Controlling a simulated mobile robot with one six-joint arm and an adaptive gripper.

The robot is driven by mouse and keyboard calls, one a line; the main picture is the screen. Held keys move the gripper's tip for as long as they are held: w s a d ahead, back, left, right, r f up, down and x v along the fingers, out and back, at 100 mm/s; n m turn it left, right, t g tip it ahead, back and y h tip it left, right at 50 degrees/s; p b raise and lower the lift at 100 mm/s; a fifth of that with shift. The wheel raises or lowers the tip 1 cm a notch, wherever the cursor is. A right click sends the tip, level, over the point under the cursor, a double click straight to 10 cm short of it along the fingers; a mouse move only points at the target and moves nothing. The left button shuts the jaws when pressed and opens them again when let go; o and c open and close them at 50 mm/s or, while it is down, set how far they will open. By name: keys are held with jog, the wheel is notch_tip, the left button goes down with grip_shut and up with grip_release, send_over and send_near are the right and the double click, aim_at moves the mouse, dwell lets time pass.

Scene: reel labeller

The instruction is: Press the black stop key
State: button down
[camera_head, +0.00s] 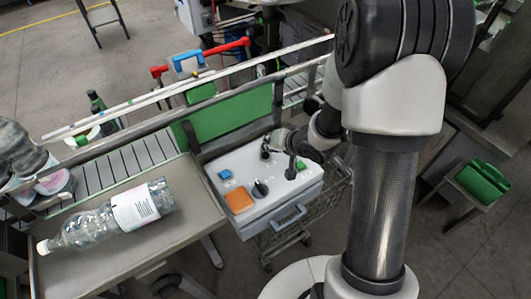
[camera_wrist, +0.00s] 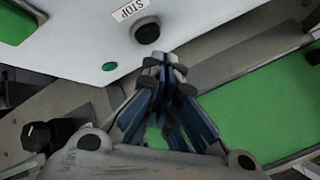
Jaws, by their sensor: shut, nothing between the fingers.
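The black stop key (camera_wrist: 147,31) is a round black button on a white panel, with a STOP label (camera_wrist: 129,9) beside it in the wrist view. My gripper (camera_wrist: 165,62) is shut and empty. Its fingertips lie just below the key in the picture, apart from it in outline; I cannot tell the height gap. In the head view my gripper (camera_head: 290,170) is over the far right part of the control box (camera_head: 275,210).
The box also carries a blue button (camera_head: 225,174), an orange pad (camera_head: 239,200) and a black knob (camera_head: 260,188). A small green button (camera_wrist: 109,66) sits near the panel edge. A clear bottle (camera_head: 110,218) lies on the tray at left. A rail (camera_head: 150,120) runs behind the box.

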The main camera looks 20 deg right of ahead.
aim_at(268, 153)
jog(key=shift+r+p, duration=2.3)
jog(key=shift+r, duration=0.1)
jog(key=shift+f, duration=0.1)
